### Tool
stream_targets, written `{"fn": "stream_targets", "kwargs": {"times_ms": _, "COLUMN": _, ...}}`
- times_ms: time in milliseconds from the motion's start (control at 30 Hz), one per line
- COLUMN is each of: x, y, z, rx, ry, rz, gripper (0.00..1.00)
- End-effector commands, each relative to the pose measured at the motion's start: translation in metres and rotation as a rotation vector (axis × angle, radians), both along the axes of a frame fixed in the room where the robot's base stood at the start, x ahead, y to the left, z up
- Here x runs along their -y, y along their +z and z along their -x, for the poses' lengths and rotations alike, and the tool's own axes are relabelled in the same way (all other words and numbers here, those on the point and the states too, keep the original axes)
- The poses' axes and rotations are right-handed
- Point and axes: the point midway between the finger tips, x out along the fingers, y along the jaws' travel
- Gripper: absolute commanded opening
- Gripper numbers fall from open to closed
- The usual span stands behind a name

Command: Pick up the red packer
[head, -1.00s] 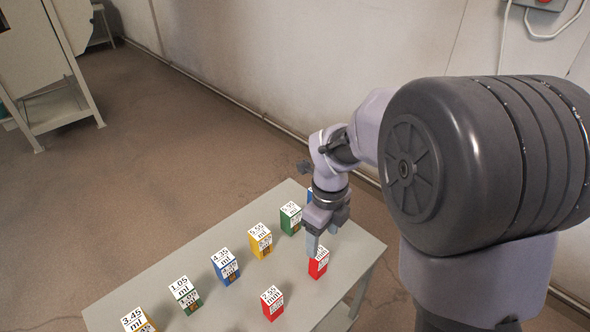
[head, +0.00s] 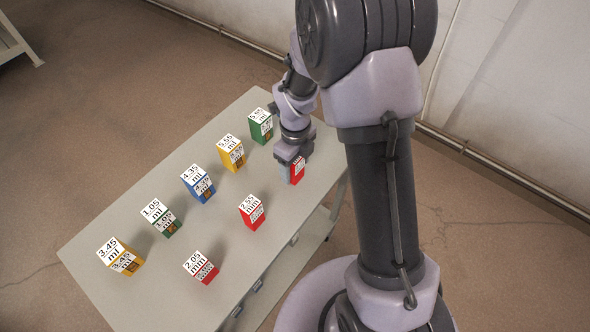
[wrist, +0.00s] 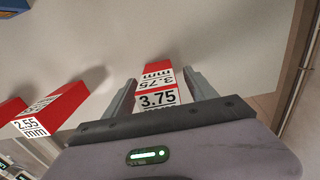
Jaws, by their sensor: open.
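A red packer (head: 298,172) with a white label stands near the right end of the grey table. In the wrist view its label reads 3.75 mm, and the packer (wrist: 156,84) is between the two fingers of my gripper (wrist: 161,86). The fingers are open, one on each side, and appear apart from it. In the head view my gripper (head: 289,171) is down at this packer and hides part of it. Two other red packers, 2.55 mm (head: 256,220) and 2.05 mm (head: 209,275), stand along the same front row.
The grey table (head: 150,290) holds a back row: yellow 3.45 (head: 130,268), green 1.05 (head: 170,228), blue 4.35 (head: 204,194), yellow 5.55 (head: 238,160) and green (head: 266,131) packers. Bare table separates the rows. A wall stands beyond the right side.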

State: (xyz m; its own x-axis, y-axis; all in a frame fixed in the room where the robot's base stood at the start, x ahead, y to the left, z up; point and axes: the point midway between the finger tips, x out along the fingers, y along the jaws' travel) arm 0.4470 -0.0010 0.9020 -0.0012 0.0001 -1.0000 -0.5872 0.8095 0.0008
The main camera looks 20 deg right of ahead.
Motion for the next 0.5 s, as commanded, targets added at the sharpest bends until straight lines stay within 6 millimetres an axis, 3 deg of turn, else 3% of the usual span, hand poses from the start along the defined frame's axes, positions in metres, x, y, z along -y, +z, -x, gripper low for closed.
{"fn": "stream_targets", "kwargs": {"times_ms": 33, "x": -0.0002, "y": -0.0093, "z": 0.0003, "rx": -0.001, "ry": 0.000, "rz": 0.000, "gripper": 0.65}}
{"fn": "stream_targets", "kwargs": {"times_ms": 233, "x": -0.0004, "y": -0.0078, "z": -0.0002, "rx": 0.001, "ry": 0.000, "rz": -0.001, "gripper": 0.64}}
{"fn": "stream_targets", "kwargs": {"times_ms": 500, "x": -0.0005, "y": -0.0076, "z": -0.0001, "rx": 0.001, "ry": 0.001, "rz": -0.001, "gripper": 0.10}}
